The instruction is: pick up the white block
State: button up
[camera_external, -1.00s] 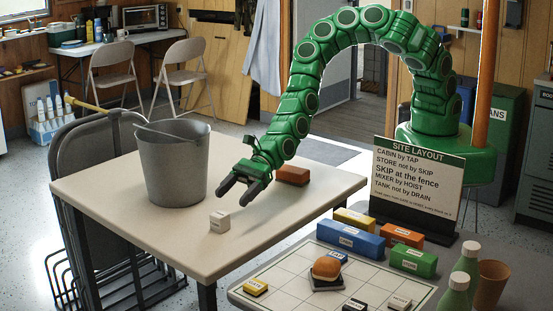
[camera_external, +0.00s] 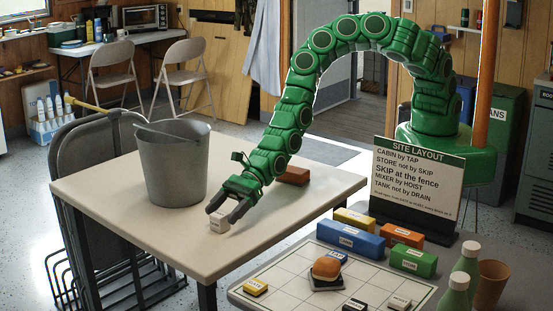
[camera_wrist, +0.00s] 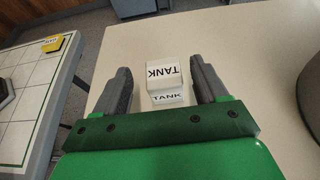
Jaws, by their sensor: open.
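The white block (camera_external: 219,221) stands on the pale table (camera_external: 262,214) to the right of the grey bucket. In the wrist view the white block (camera_wrist: 163,82) shows the word TANK on its top and on its near side. My gripper (camera_external: 225,212) is low over the table at the block. In the wrist view my gripper's fingers (camera_wrist: 163,88) stand one on each side of the block, with a gap on both sides. My gripper is open and holds nothing.
A grey bucket (camera_external: 173,170) stands close to the left of the block. A red-brown brick (camera_external: 293,175) lies behind my gripper. A second table with a gridded board (camera_external: 290,262), several labelled blocks and a sign (camera_external: 415,185) stands at front right.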

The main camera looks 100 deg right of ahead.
aim_at(216, 215)
jog(key=shift+w+a+f, duration=0.5)
jog(key=shift+w+f, duration=0.15)
jog(key=shift+w, duration=0.1)
jog(key=shift+x, duration=0.85)
jog(key=shift+a+r, duration=0.1)
jog(key=shift+c, duration=0.3)
jog(key=c, duration=1)
jog(key=shift+r, duration=0.1)
jog(key=shift+r, duration=0.45)
jog(key=r, duration=0.1)
jog(key=s+d+r, duration=0.1)
jog(key=r, duration=0.1)
jog(key=s+r, duration=0.1)
jog(key=r, duration=0.1)
jog(key=shift+s+d+r, duration=0.15)
jog(key=shift+s+r, duration=0.05)
jog(key=shift+r, duration=0.05)
jog(key=shift+s+d+r, duration=0.8)
jog(key=shift+s+r, duration=0.25)
jog(key=shift+s, duration=0.65)
jog(key=shift+s+d+r, duration=0.8)
jog(key=shift+s+r, duration=0.25)
jog(key=shift+s, duration=0.65)
jog(key=shift+s+d+r, duration=0.75)
jog(key=shift+s+r, duration=0.35)
jog(key=shift+s, duration=0.65)
